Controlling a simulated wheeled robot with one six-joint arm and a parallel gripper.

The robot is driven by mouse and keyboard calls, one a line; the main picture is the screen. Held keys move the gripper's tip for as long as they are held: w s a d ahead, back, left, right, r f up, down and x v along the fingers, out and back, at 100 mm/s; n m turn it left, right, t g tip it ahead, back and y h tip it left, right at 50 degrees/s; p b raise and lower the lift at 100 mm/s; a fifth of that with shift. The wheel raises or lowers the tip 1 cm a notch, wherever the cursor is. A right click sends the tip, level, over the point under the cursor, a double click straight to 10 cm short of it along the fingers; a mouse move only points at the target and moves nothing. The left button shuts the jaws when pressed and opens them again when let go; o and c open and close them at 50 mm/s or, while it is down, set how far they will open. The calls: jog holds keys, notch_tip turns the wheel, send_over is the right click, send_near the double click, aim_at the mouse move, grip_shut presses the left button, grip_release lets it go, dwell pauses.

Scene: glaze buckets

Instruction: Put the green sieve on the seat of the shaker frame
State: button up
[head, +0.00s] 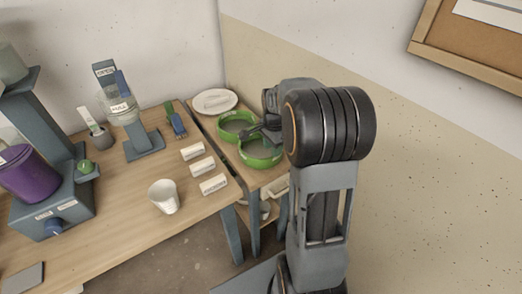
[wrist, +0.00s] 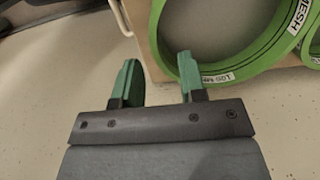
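Two green sieves with grey mesh stand on the small side table in the head view, a rear one (head: 233,122) and a front one (head: 262,160). In the wrist view a green sieve rim (wrist: 240,72) with a white label fills the upper right, and part of another shows at the right edge. My gripper (wrist: 158,80) is open, its two green fingertips apart with nothing between them. The right fingertip overlaps the rim's left side; contact cannot be told. In the head view my gripper is mostly hidden behind my arm. I cannot clearly identify the shaker frame.
A grey-blue stand (head: 145,146) holds a clear vessel on the wooden table (head: 125,220). A purple bucket (head: 28,175) sits on a machine at left. A white cup (head: 164,196), several white labelled blocks (head: 202,167) and a white plate (head: 214,101) are nearby.

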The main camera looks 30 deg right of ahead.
jog(key=shift+a+f, duration=0.1)
jog(key=shift+f, duration=2.45)
jog(key=shift+c, duration=0.4)
grip_shut()
